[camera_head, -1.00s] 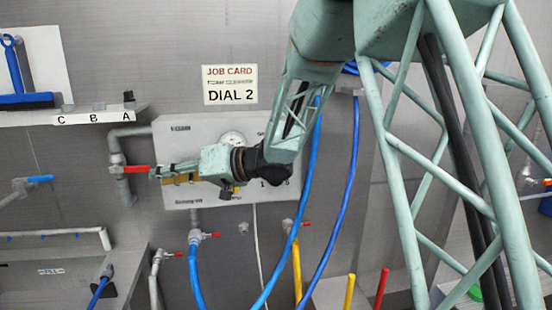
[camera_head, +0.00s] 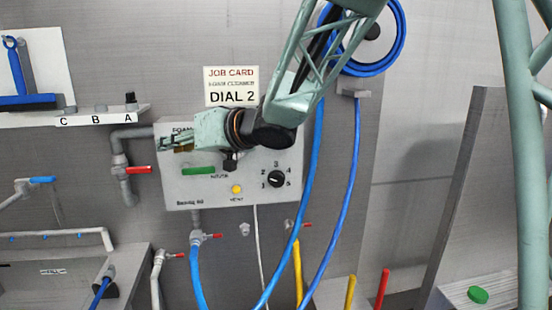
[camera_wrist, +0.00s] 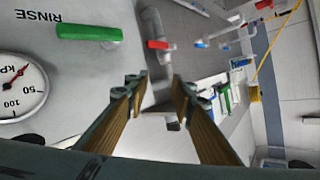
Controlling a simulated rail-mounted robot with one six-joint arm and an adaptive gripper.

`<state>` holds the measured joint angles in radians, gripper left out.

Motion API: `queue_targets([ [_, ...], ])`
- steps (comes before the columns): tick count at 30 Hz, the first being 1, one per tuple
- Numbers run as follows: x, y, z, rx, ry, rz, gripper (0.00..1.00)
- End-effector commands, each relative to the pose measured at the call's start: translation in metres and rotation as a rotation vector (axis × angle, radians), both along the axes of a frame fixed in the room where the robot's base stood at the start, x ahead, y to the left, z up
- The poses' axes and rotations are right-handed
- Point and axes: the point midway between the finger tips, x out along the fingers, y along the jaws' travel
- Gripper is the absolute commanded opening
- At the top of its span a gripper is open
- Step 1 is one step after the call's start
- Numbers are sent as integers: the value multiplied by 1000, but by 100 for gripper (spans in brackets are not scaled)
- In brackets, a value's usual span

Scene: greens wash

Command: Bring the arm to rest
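My gripper (camera_head: 163,143) is in front of the upper left of the grey wall panel (camera_head: 215,196), pointing left. In the wrist view its two fingers (camera_wrist: 159,88) stand apart with nothing between them. A green handle (camera_head: 198,171) shows on the panel below my gripper; in the wrist view it (camera_wrist: 88,33) sits beside the word RINSE. A black dial (camera_head: 276,179) with numbers around it is at the panel's lower right. A yellow button (camera_head: 236,189) is below the green handle. My forearm and wrist hide the panel's upper middle. A pressure gauge (camera_wrist: 18,88) shows in the wrist view.
A job card (camera_head: 231,87) reading DIAL 2 hangs above the panel. A red-handled valve (camera_head: 137,170) on a grey pipe is left of the panel. Blue hoses (camera_head: 315,180) hang in front of it at the right. A shelf (camera_head: 80,118) marked C, B, A is at the left.

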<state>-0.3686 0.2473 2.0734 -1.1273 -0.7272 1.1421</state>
Motion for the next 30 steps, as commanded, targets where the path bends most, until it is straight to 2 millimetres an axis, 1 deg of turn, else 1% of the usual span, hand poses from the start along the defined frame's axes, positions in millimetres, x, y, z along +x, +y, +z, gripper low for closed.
queue_targets([
  [1, 4, -13, 5, -10, -13, -31, 23],
  [2, 6, -20, 7, -19, -20, -49, 23],
  [6, 18, -62, 15, -67, -51, -149, 23],
  [8, 20, -81, 18, -88, -61, -191, 23],
  [12, 24, -126, 23, -139, -77, -285, 23],
  [14, 24, -145, 25, -162, -80, -324, 23],
  [19, 17, -200, 27, -229, -81, -429, 23],
  [23, 7, -240, 26, -280, -70, -502, 23],
  [24, 3, -253, 26, -296, -65, -524, 23],
  [26, -4, -272, 24, -320, -55, -555, 23],
  [30, -24, -313, 20, -374, -30, -622, 23],
])
